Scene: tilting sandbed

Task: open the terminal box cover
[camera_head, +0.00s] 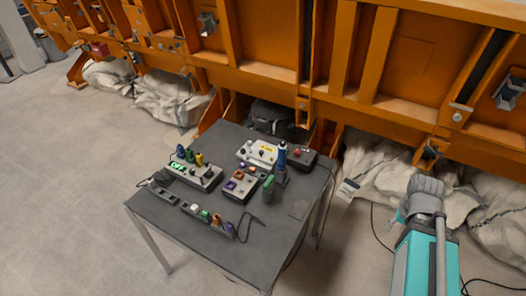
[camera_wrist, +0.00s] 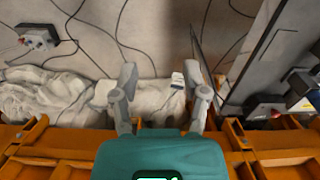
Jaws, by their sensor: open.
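I cannot tell for sure which box is the terminal box. A small grey box (camera_head: 509,93) is mounted on the orange frame at the right, and another grey box (camera_head: 208,23) is at the upper left. My gripper (camera_wrist: 160,76) is open and empty in the wrist view, its two fingers apart above white sacking and floor. It touches no box. In the head view its fingertips cannot be made out.
The dark table (camera_head: 258,250) carries several control boxes, including a dark one with a red button (camera_head: 301,155). A small white box (camera_head: 348,189) is beside the table. White sacks (camera_head: 385,170) lie under the orange frame (camera_head: 270,85). Cables run over the floor. Floor at left is clear.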

